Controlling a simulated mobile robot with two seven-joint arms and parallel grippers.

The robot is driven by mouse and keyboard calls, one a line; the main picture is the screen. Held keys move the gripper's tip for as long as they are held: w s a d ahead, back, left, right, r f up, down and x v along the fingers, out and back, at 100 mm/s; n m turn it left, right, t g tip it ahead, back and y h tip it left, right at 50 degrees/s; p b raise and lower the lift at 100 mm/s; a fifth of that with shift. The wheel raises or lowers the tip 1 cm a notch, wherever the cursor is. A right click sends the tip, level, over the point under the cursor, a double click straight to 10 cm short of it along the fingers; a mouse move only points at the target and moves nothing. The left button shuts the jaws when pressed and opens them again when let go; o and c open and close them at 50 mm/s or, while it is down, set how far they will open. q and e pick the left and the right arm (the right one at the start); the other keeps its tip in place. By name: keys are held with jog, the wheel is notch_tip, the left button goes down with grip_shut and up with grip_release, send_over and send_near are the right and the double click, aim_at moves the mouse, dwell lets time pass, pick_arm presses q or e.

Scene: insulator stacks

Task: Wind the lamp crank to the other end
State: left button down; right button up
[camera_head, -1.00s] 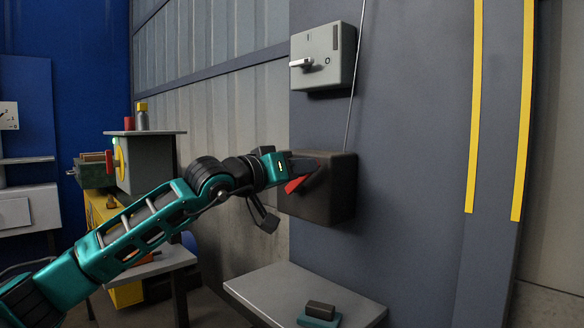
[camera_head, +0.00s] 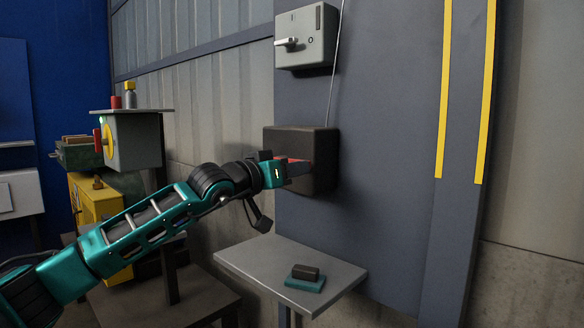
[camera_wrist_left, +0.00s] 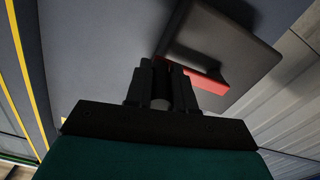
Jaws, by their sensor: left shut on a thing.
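The lamp crank is a red arm (camera_head: 297,161) on the front of a dark box (camera_head: 318,178) on the grey wall panel. In the head view it lies close to level. My left gripper (camera_head: 284,169) is at the crank's outer end, in front of the box, and is shut on it. In the left wrist view the red arm (camera_wrist_left: 214,82) runs right from between the dark fingers (camera_wrist_left: 162,78) across the box (camera_wrist_left: 232,52). The fingers hide the gripped handle. My right gripper is not in view.
A thin cable rises from the box past a grey switch box (camera_head: 318,48) with a pale lever. Below is a grey shelf (camera_head: 240,262) with a teal and dark block (camera_head: 305,278). At left stand a grey machine (camera_head: 137,142) and yellow cabinet (camera_head: 88,205).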

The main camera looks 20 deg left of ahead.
pick_arm(q)
jog(key=shift+f, duration=0.3)
jog(key=c, duration=1.2)
grip_release()
jog(key=shift+w, duration=0.1)
jog(key=shift+c, duration=0.2)
jog(key=shift+o, duration=1.4)
jog(key=shift+r, duration=0.15)
jog(key=b+v, duration=0.1)
jog(key=v, duration=1.2)
